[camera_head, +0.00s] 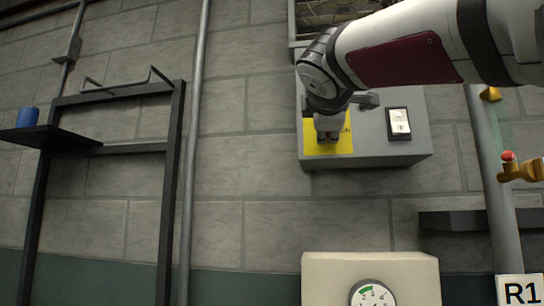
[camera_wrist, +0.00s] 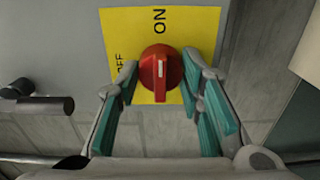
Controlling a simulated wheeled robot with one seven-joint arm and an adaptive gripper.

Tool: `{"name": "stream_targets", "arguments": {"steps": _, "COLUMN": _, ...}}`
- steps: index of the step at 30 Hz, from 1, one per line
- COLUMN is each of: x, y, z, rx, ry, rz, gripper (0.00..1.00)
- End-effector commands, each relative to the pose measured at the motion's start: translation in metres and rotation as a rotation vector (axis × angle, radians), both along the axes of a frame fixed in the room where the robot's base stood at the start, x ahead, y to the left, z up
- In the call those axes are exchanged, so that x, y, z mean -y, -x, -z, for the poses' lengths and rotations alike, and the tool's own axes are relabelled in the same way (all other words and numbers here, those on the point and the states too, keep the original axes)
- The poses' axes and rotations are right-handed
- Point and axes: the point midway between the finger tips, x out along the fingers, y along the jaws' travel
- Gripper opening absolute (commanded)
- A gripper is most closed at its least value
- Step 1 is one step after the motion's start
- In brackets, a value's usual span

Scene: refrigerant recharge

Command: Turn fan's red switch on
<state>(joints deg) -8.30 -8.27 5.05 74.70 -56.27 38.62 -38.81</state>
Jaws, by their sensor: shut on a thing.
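The red switch (camera_wrist: 160,70) is a round rotary knob on a yellow plate (camera_wrist: 195,25) marked ON above it and OFF to its left in the wrist view. Its white line runs up and down in the picture, in line with ON; I cannot tell which end is the pointer. My gripper (camera_wrist: 160,82) has its teal-padded fingers on both sides of the knob, shut on it. In the head view my gripper (camera_head: 328,132) is in front of the yellow plate (camera_head: 314,148) on the grey fan box (camera_head: 390,158), hiding the knob.
A white switch (camera_head: 399,122) is on the same box, right of my gripper. A dark bar (camera_wrist: 42,105) sticks out left of the plate in the wrist view. A gauge box (camera_head: 370,266) stands below, and a pipe with a red-tipped valve (camera_head: 508,156) is at right.

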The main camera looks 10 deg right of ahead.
Motion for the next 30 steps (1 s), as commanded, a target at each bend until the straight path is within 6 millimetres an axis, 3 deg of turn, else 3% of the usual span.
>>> {"name": "stream_targets", "arguments": {"steps": 2, "x": 0.001, "y": -0.001, "z": 0.002, "rx": -0.004, "ry": -0.003, "rz": 0.003, "gripper": 0.06}}
{"name": "stream_targets", "arguments": {"steps": 3, "x": 0.001, "y": -0.001, "z": 0.002, "rx": -0.004, "ry": -0.003, "rz": 0.003, "gripper": 0.36}}
{"name": "stream_targets", "arguments": {"steps": 6, "x": 0.001, "y": -0.001, "z": 0.002, "rx": -0.004, "ry": -0.001, "rz": 0.003, "gripper": 0.55}}
{"name": "stream_targets", "arguments": {"steps": 19, "x": -0.003, "y": 0.009, "z": 0.000, "rx": -0.001, "ry": 0.000, "rz": 0.000, "gripper": 0.55}}
{"name": "stream_targets", "arguments": {"steps": 30, "x": -0.024, "y": 0.076, "z": 0.000, "rx": 0.000, "ry": 0.000, "rz": 0.001, "gripper": 0.55}}
